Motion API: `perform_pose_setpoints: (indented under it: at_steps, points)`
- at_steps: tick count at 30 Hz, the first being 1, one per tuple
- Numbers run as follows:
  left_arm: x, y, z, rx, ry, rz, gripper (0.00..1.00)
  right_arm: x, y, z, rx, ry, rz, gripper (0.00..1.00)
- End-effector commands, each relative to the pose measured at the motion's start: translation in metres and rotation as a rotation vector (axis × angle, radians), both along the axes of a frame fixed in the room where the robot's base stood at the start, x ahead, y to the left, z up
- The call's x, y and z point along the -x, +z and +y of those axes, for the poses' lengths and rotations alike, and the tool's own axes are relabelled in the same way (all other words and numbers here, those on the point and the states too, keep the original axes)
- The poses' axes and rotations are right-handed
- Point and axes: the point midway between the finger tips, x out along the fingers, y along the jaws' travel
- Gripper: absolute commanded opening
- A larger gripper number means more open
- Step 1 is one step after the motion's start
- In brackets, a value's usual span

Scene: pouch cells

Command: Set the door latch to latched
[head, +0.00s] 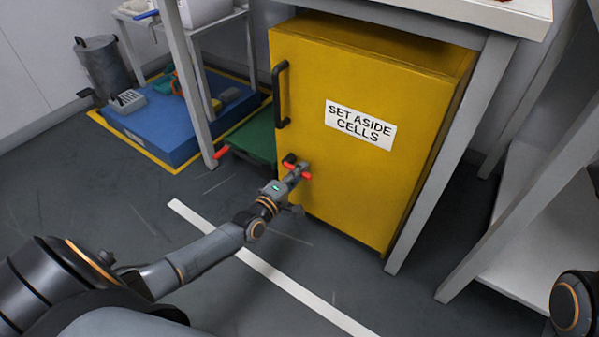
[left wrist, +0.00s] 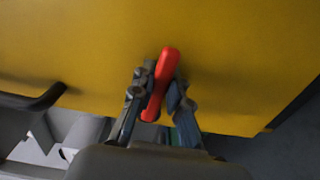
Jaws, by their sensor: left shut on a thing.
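The yellow cabinet (head: 370,80) has its door (head: 315,75) facing me, and the door looks closed. A red latch lever (head: 305,175) sits low on the left side of the door, largely covered by my left gripper (head: 293,172) in the head view. In the left wrist view, the red lever (left wrist: 169,62) stands slightly tilted between the two fingers of my left gripper (left wrist: 160,88), which is shut on it. I cannot tell from its angle whether the latch is latched. My right gripper is out of view.
A black door handle (head: 281,95) is above the latch. The cabinet stands under a white-topped table with grey legs (head: 455,150). A green object (head: 255,135) and a blue platform (head: 160,125) lie to the left. The floor in front is clear.

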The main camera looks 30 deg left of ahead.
Motion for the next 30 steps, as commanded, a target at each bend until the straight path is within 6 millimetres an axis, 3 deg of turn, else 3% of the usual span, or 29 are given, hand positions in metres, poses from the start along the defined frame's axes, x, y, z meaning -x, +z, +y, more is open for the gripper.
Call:
perform_pose_setpoints:
  at_steps: [10,11,12,15,25,30]
  points:
    - [0.000,0.000,0.001,0.003,0.001,0.002,0.00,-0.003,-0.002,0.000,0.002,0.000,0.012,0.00]
    - [0.000,0.000,0.001,0.003,0.001,0.002,0.17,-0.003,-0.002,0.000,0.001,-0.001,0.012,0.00]
    - [0.000,0.000,0.001,0.002,0.001,0.001,0.26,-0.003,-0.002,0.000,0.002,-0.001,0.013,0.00]
    - [0.000,0.000,0.001,0.002,0.001,0.001,0.40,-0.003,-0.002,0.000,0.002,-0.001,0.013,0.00]
    - [0.003,-0.001,0.000,0.002,0.000,0.001,0.40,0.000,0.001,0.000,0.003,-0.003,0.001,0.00]
    - [0.023,-0.001,0.002,0.003,0.000,0.003,0.40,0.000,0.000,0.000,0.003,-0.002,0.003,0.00]
